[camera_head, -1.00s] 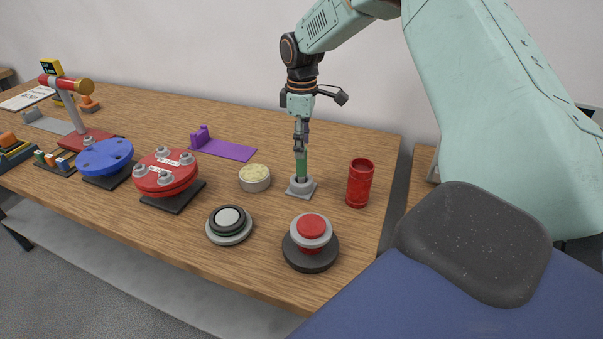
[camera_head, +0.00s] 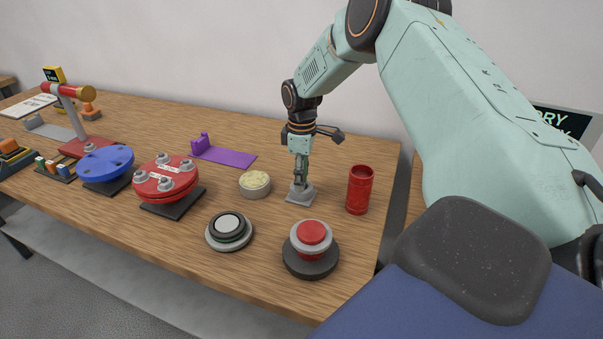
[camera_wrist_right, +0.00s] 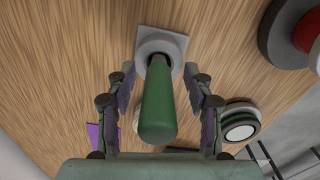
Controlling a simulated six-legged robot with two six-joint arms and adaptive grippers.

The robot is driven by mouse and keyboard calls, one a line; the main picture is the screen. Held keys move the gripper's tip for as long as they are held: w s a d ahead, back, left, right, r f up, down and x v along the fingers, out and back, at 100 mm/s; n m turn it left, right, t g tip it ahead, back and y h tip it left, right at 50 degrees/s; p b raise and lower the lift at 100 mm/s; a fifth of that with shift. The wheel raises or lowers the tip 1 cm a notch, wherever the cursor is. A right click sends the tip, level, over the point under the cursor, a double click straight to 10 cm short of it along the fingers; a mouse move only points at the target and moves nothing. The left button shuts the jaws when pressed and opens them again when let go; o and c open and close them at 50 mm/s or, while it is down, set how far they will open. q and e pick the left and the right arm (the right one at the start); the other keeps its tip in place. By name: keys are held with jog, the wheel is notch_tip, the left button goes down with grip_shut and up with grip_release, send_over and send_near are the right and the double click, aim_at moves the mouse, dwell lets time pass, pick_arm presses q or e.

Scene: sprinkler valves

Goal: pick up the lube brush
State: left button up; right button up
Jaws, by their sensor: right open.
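The lube brush (camera_wrist_right: 158,105) shows in the right wrist view as a green handle standing in a grey holder (camera_wrist_right: 165,42) with a square base. In the head view the holder (camera_head: 300,196) stands on the table, and the brush is mostly hidden by my gripper. My right gripper (camera_head: 299,182) points down over the holder. In the right wrist view my right gripper (camera_wrist_right: 160,88) is open, with one finger on each side of the green handle and visible gaps between. My left gripper is not in view.
A red cup (camera_head: 359,190) stands close right of the holder. A tub of pale paste (camera_head: 255,184) is to its left. A red button (camera_head: 311,238) and a round grey-green disc (camera_head: 229,229) are in front. A purple stand (camera_head: 225,153) lies behind left.

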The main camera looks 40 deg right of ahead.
jog(key=shift+c, duration=0.2)
jog(key=shift+w+f, duration=0.1)
jog(key=c, duration=0.5)
grip_shut()
